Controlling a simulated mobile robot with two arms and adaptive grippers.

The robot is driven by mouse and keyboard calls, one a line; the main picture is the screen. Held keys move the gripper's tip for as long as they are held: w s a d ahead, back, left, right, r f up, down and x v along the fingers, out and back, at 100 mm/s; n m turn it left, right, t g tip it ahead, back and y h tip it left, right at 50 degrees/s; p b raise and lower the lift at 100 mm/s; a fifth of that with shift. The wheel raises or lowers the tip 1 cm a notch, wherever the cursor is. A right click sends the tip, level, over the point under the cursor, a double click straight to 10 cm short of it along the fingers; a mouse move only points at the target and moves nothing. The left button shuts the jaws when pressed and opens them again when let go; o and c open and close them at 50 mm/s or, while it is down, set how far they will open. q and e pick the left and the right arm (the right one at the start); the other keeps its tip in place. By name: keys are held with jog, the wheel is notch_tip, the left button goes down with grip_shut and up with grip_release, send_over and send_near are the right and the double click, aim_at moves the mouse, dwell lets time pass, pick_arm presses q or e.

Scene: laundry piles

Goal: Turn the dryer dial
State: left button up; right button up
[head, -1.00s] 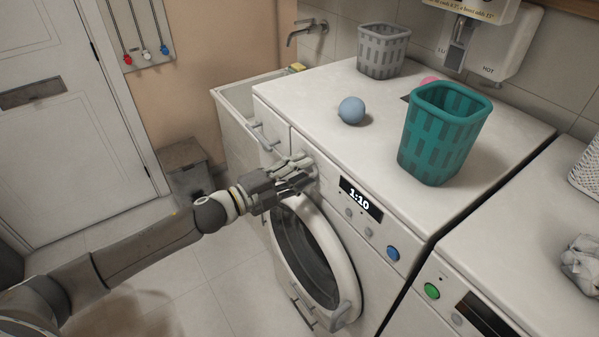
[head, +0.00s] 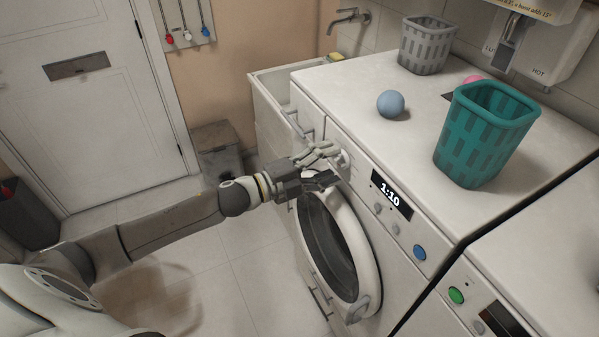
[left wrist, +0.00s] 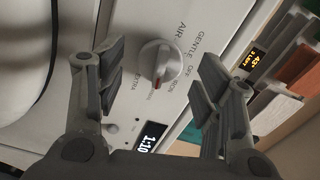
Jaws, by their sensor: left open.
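The dryer dial (left wrist: 161,62) is a round, pale knob with a raised grip bar and a red mark, which lies at the bar's lower end in the left wrist view. Printed words AIR, GENTLE, OFF, IRON and EXTRA surround it. In the head view, the dial (head: 343,159) is partly hidden behind my left gripper (head: 330,164), at the left of the front panel. My left gripper is open, its fingers on either side of the dial in the left wrist view, with gaps showing. The dryer (head: 345,95) has a lit 1:10 display (head: 391,195). My right gripper is not in view.
The round door (head: 367,237) lies below my gripper. A blue button (head: 419,252) is farther right on the panel. A teal basket (head: 480,140), blue ball (head: 391,103) and grey basket (head: 427,45) stand on top. Floor (head: 240,255) left of the machine is clear.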

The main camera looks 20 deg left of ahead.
pick_arm(q)
jog(key=v, duration=1)
jog(key=shift+s+a, duration=0.2)
jog(key=shift+s, duration=0.1)
